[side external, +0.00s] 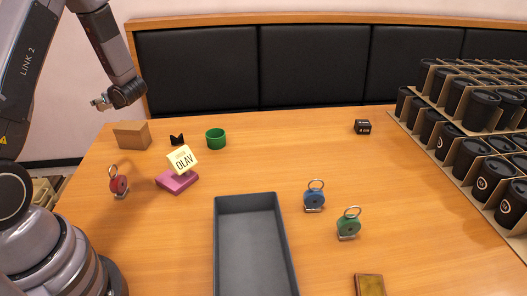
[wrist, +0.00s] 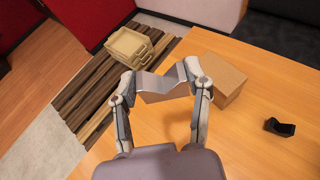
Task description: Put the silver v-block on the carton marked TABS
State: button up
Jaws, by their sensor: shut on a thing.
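My gripper (wrist: 163,88) is shut on the silver v-block (wrist: 165,80), with a finger on each side of it. In the side view my gripper (side external: 102,102) is up at the left, above the table's back left corner. A plain brown carton (wrist: 228,72) stands just right of and below the held block in the wrist view. It also shows in the side view (side external: 131,135), at the table's back left. No TABS marking can be read on its visible faces. A black v-block (side external: 177,140) stands right of the carton and also shows in the wrist view (wrist: 280,127).
A red tag (side external: 118,183), blue tag (side external: 314,197), green tag (side external: 348,225) and grey tray (side external: 219,235) lie nearer. Cups in cardboard fill the right. The table's middle back is clear.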

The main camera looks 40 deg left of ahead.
jog(key=w+a+f, duration=0.4)
jog(key=a, duration=0.1)
jog(key=w+a+f, duration=0.4)
jog(key=w+f, duration=0.1)
jog(key=shift+w+a+f, duration=0.15)
jog(key=shift+a+f, duration=0.1)
jog(key=shift+a, duration=0.15)
jog(key=shift+w+f, duration=0.1)
jog(key=shift+f, duration=1.55)
jog(key=shift+f, duration=0.1)
jog(key=o, duration=1.1)
jog(key=shift+o, duration=0.2)
